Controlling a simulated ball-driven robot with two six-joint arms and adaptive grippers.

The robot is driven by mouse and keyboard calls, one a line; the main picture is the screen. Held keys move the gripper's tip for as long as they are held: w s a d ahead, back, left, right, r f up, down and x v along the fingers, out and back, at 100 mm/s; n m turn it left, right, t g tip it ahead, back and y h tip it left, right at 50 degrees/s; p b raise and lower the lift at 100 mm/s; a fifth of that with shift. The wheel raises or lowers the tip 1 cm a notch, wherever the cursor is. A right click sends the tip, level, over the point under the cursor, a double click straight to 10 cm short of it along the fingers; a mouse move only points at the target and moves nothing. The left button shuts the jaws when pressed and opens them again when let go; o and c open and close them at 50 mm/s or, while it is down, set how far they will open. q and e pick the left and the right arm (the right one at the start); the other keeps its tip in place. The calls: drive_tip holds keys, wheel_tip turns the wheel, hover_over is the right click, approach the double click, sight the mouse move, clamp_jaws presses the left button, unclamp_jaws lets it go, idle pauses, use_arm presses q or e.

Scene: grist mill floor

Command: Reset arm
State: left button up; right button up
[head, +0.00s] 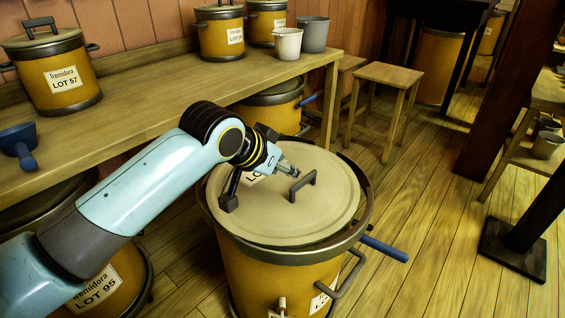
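My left arm (150,182) comes in from the left, with its gripper (260,186) over a large yellow drum (275,272). The gripper looks open, its fingers spread apart above the drum's pale round lid (325,215). One dark finger points down over the left part of the lid, partly covering a label. The other finger is close to the lid's dark handle (303,187); I cannot tell whether they touch. Nothing shows between the fingers. The lid lies on the drum, with more of the dark rim showing at the right and front. My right arm and gripper are not in view.
A wooden bench (160,93) along the wall holds a LOT 57 pot (62,80), other lidded pots, two cups (288,43) and a blue scoop (18,144). A blue handle (384,248) sticks out right of the drum.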

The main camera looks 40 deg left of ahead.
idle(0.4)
use_arm(q)
drive_tip(key=s+d+g+y, duration=0.1)
drive_tip(key=s+g, duration=0.2)
drive_tip(key=s, duration=1)
drive_tip(key=s+d+g, duration=0.2)
drive_tip(key=s+g, duration=0.1)
drive_tip(key=s, duration=1)
drive_tip(key=s+a+f+g, duration=0.1)
drive_tip(key=s+a+f, duration=0.1)
drive_tip(key=f, duration=1.2)
drive_tip(key=s+a+f, duration=0.1)
drive_tip(key=f, duration=1.3)
drive_tip(key=s+a+f+g, duration=0.1)
drive_tip(key=s+f, duration=1.3)
drive_tip(key=s, duration=0.3)
drive_tip(key=shift+s, duration=0.4)
